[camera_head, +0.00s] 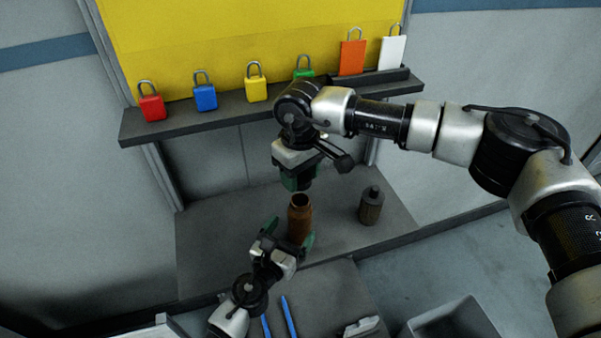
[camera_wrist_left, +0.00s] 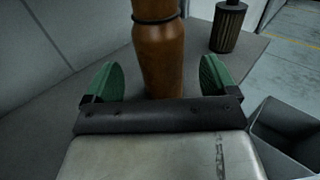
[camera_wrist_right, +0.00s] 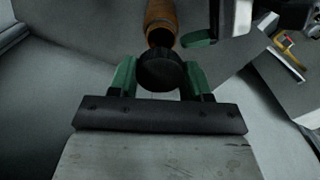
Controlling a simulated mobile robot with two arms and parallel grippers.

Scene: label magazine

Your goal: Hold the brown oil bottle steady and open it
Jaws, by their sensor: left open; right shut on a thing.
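The brown oil bottle (camera_head: 300,224) stands upright on the grey bench, its mouth open and uncovered. My left gripper (camera_head: 290,235) is open low at the bottle. In the left wrist view the bottle (camera_wrist_left: 160,55) stands between the spread green fingers, with a gap on each side. My right gripper (camera_head: 296,184) is just above the bottle's mouth. In the right wrist view it is shut on a round black cap (camera_wrist_right: 158,70), apart from the bottle (camera_wrist_right: 160,18). The cap cannot be made out in the head view.
A dark ribbed bottle (camera_head: 371,206) stands to the right on the bench. A shelf (camera_head: 180,122) behind holds several coloured padlocks and tags. In front lie two blue pens (camera_head: 289,316) and a grey bin (camera_head: 455,322).

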